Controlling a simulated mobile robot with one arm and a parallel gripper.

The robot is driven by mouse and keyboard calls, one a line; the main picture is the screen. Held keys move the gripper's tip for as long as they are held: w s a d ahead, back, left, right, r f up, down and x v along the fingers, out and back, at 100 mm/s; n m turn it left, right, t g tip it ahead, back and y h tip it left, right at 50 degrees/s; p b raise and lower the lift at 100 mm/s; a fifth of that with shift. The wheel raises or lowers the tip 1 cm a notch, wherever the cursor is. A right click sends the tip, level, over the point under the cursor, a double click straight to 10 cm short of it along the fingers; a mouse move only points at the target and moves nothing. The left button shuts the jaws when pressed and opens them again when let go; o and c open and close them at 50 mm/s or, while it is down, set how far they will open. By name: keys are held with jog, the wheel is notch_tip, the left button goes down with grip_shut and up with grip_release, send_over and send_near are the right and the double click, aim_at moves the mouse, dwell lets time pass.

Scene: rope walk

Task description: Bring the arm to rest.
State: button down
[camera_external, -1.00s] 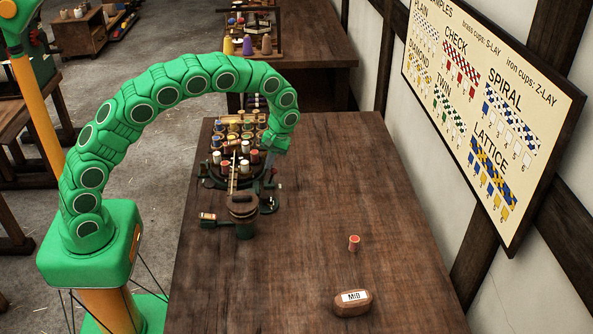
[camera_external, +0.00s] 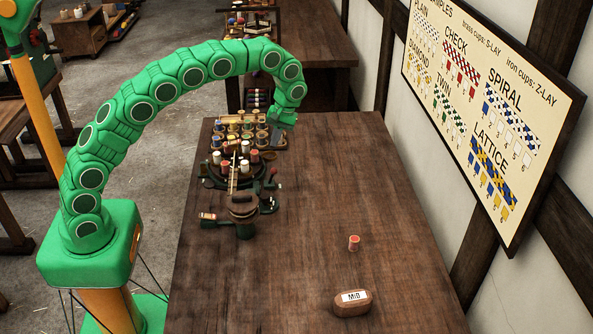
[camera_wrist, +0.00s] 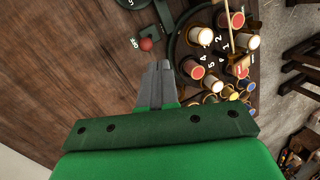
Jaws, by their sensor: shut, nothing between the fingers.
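My green arm (camera_external: 190,72) arches from its base over the left part of the wooden table. My gripper (camera_external: 287,119) hangs at the arm's end above the far part of the table, just right of the bobbin rack. In the wrist view my gripper (camera_wrist: 158,68) shows its grey fingers together, with nothing between them. They point toward the braiding machine with its numbered ring (camera_wrist: 188,50) and bobbins, apart from it as far as I can see.
The braiding machine (camera_external: 240,205) stands on the table's left side. A bobbin rack (camera_external: 272,146) stands behind it. A red-orange bobbin (camera_external: 354,243) and a wooden block labelled "Mill" (camera_external: 352,303) are at the front right. The table's (camera_external: 345,180) right half is mostly clear. A sample board (camera_external: 490,120) hangs on the wall.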

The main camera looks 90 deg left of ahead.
jog(key=shift+r, duration=0.25)
dwell(0.3)
jog(key=s+d+r+m, duration=0.4)
jog(key=s+d+r, duration=0.2)
jog(key=s+d, duration=0.3)
jog(key=s+d+r+m, duration=0.3)
jog(key=s+d+r, duration=0.3)
jog(key=s+d, duration=0.4)
jog(key=s+d+f+m, duration=0.1)
jog(key=s+d+m, duration=0.1)
jog(key=s, duration=0.6)
jog(key=s+d+f+m+t, duration=0.1)
jog(key=s+d+m, duration=0.2)
jog(key=s+d, duration=0.2)
jog(key=s+d+f+m, duration=0.1)
jog(key=s+d+m, duration=0.2)
jog(key=s, duration=0.8)
jog(key=shift+d+y, duration=0.2)
jog(key=shift+y, duration=0.2)
